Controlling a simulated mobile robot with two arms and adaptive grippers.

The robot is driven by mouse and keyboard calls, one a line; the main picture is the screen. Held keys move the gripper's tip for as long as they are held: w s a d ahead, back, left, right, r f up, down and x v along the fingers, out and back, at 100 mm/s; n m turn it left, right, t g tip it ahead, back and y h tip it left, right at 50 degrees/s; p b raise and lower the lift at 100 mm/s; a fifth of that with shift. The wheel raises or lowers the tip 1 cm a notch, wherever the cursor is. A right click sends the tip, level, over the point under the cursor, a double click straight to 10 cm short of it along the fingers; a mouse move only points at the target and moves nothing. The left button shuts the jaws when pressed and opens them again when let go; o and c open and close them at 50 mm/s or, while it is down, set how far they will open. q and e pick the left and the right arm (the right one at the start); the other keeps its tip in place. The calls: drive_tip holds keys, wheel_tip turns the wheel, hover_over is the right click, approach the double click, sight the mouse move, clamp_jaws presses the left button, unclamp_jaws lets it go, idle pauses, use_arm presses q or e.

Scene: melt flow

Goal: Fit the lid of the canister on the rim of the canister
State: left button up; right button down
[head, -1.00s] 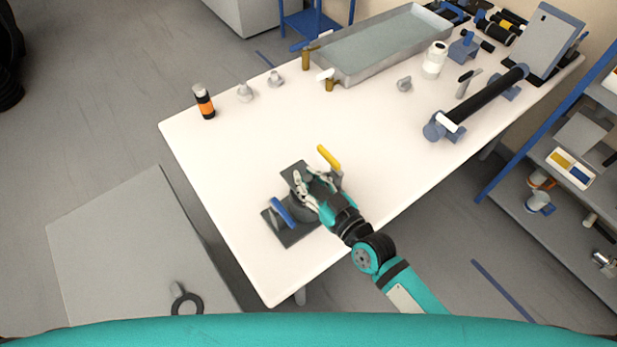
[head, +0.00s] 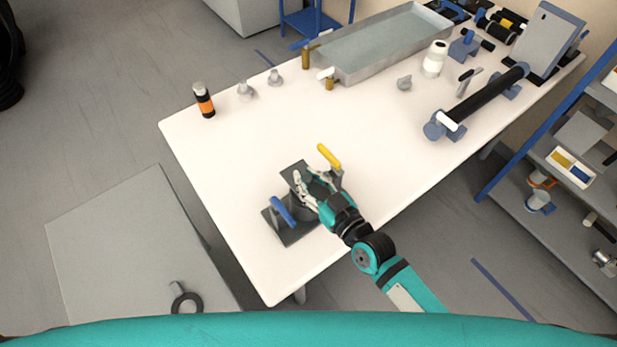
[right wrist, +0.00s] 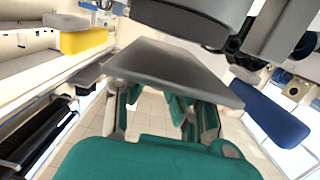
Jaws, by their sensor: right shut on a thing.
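My right gripper (head: 312,187) is over the dark fixture near the table's front edge. It is shut on a flat dark grey piece of the lid of the canister (right wrist: 172,68), seen between the fingers in the right wrist view. A dark round body, apparently the canister (right wrist: 190,18), is right beside the lid at the top of that view. Whether they touch is unclear. In the head view the hand largely hides both. My left gripper is not in view.
The white table (head: 225,160) is clear left of the fixture. An orange-black bottle (head: 204,101) stands at its left edge. A metal tray (head: 345,76), a white jar (head: 434,60) and a black roller (head: 487,100) are farther back. A shelf (head: 560,190) is at right.

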drive_tip(key=shift+f+b, duration=0.4)
drive_tip(key=shift+f, duration=0.2)
drive_tip(key=c, duration=1.1)
unclamp_jaws()
drive_tip(key=v, duration=1.2)
